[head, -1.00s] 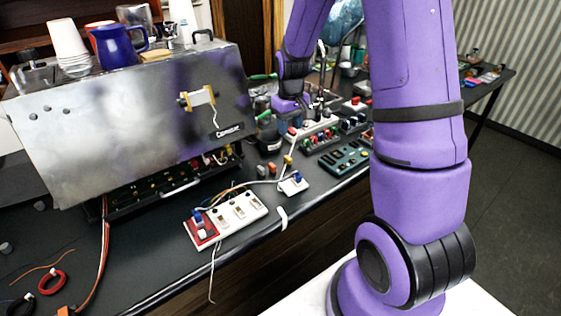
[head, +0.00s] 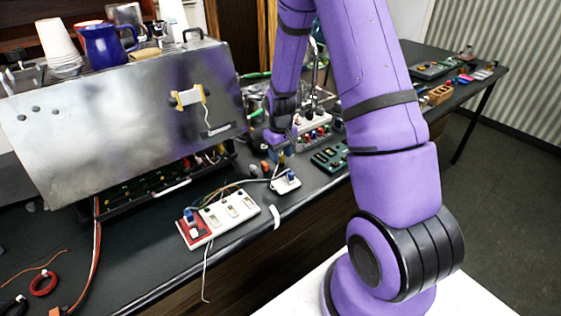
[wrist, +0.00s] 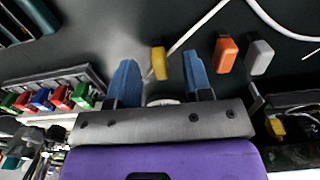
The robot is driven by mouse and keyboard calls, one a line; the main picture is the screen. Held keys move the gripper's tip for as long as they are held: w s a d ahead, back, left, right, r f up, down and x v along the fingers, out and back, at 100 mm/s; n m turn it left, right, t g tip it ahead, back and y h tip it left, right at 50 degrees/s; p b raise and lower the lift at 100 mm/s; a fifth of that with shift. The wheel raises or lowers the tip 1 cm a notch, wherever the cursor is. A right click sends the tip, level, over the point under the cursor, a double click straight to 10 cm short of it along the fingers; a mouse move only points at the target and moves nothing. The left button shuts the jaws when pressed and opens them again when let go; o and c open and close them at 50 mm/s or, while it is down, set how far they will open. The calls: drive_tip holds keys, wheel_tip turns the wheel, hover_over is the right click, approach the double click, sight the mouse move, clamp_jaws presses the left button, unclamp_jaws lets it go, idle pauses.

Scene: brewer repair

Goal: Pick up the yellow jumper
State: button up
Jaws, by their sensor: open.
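The yellow jumper (wrist: 158,63) stands on the dark counter, with a white cable passing beside it. In the wrist view it shows between the two blue fingers of my gripper (wrist: 159,61), closer to the left finger. My gripper is open and holds nothing. I cannot tell whether the fingers reach down around the jumper or are still above it. In the head view the yellow jumper (head: 281,160) is small, just below the end of my arm, and the fingertips are hard to make out.
An orange jumper (wrist: 226,54) and a grey jumper (wrist: 259,57) stand right of the fingers. A row of coloured parts (wrist: 45,97) lies to the left. In the head view a white switch strip (head: 229,212) lies at the counter's front, and the metal brewer (head: 120,105) stands behind.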

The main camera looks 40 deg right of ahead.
drive_tip(key=shift+f, duration=0.85)
clamp_jaws()
drive_tip(key=shift+r, duration=0.1)
